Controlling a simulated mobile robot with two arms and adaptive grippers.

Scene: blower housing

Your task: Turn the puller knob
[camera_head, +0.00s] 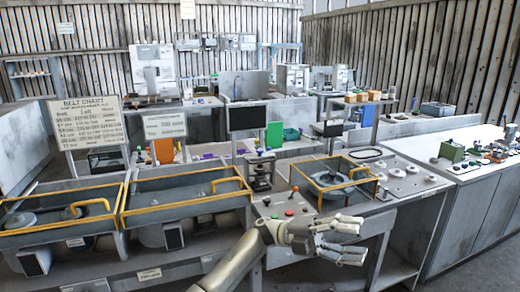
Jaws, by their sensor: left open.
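My left gripper (352,238) is at the lower middle, its arm coming in from below left. Its fingers are spread, pointing right, with nothing between them. It appears in front of the grey bench's front edge. A small upright metal device (261,176) with small coloured knobs on top stands on the bench, up and left of the gripper. I cannot tell for sure whether one of these is the puller knob. Small coloured controls (289,212) sit on the bench panel between the device and the gripper. My right gripper is not in view.
A yellow-railed housing (330,180) with a round part inside stands behind the gripper. Larger yellow-railed bays (185,194) are at left. Round pale parts (397,172) lie at right. A side bench (480,160) holds small machines. Open floor shows at bottom right.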

